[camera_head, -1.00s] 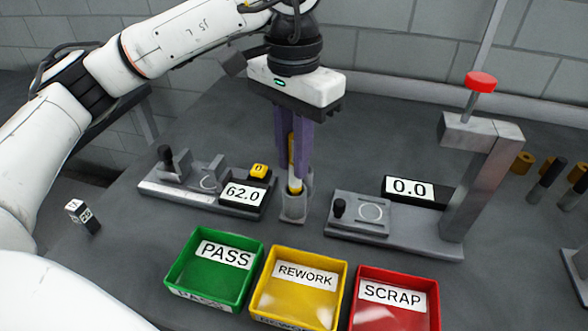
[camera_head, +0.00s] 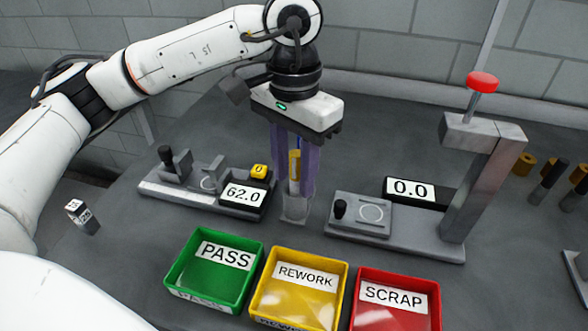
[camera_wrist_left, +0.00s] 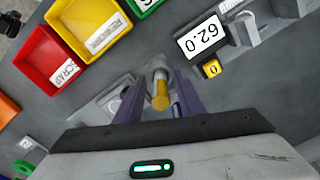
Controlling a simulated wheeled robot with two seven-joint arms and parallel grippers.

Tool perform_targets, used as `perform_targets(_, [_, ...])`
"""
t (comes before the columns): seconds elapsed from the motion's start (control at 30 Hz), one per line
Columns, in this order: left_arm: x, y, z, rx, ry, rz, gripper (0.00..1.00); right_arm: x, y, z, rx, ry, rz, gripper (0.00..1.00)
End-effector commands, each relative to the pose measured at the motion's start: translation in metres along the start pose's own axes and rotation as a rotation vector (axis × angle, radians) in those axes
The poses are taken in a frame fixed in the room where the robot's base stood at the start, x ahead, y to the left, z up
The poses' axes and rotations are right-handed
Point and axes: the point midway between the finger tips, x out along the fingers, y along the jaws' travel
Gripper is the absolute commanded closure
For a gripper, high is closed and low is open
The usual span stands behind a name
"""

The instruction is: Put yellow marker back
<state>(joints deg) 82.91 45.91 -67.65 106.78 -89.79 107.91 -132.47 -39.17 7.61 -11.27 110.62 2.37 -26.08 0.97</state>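The yellow marker (camera_head: 294,163) stands upright, its lower end at the small grey holder (camera_head: 294,209) between the two gauge stands. My left gripper (camera_head: 296,190) points down around the marker, with one purple finger on each side. In the left wrist view, the yellow marker (camera_wrist_left: 160,96) shows between the spread fingers (camera_wrist_left: 158,90) with gaps beside it, so the gripper looks open. The fingers partly hide the marker and the holder's top. My right gripper is not in view.
A gauge reading 62.0 (camera_head: 243,193) stands left of the holder, and one reading 0.0 (camera_head: 409,188) right. Green PASS (camera_head: 176,282), yellow REWORK (camera_head: 258,305) and red SCRAP (camera_head: 356,305) trays lie in front. A red-knobbed press post (camera_head: 475,180) rises at right.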

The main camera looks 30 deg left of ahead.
Motion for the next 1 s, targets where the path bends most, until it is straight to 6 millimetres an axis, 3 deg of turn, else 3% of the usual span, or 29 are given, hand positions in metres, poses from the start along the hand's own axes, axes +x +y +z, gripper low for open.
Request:
perform_targets(0.17, [-0.014, 0.0, -0.001, 0.0, 0.003, 0.0, 0.65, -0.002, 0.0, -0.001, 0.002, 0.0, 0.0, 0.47])
perform_targets(0.6, [-0.106, 0.0, 0.0, 0.0, 0.005, -0.002, 0.65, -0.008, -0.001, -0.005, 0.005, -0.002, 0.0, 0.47])
perform_targets(0.8, [-0.122, 0.0, 0.0, 0.001, 0.001, -0.001, 0.65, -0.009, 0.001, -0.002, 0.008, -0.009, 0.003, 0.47])
perform_targets(1.0, [-0.124, 0.0, 0.0, 0.001, 0.0, 0.0, 0.65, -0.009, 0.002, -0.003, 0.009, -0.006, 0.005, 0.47])
